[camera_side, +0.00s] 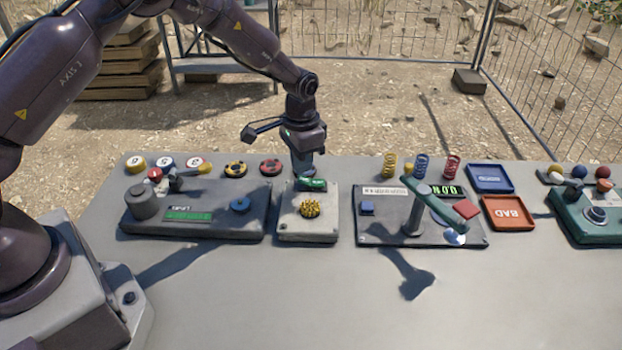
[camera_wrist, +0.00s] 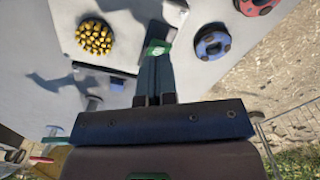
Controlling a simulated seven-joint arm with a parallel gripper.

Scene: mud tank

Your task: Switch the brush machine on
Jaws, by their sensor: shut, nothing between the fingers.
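The brush machine (camera_side: 307,232) is a pale grey box in the middle of the table. A round yellow bristle brush (camera_side: 310,208) sits on its top, also visible in the wrist view (camera_wrist: 95,37). A small green part (camera_side: 312,184), seemingly its switch, is at the back of the box; a green patch also shows at the fingertips in the wrist view (camera_wrist: 157,47). My gripper (camera_side: 304,174) points down at the back of the box, shut and empty, close by the green part. The fingers partly hide this spot, so I cannot tell whether they touch it.
Several chips and springs line the back edge. The front of the table is clear.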

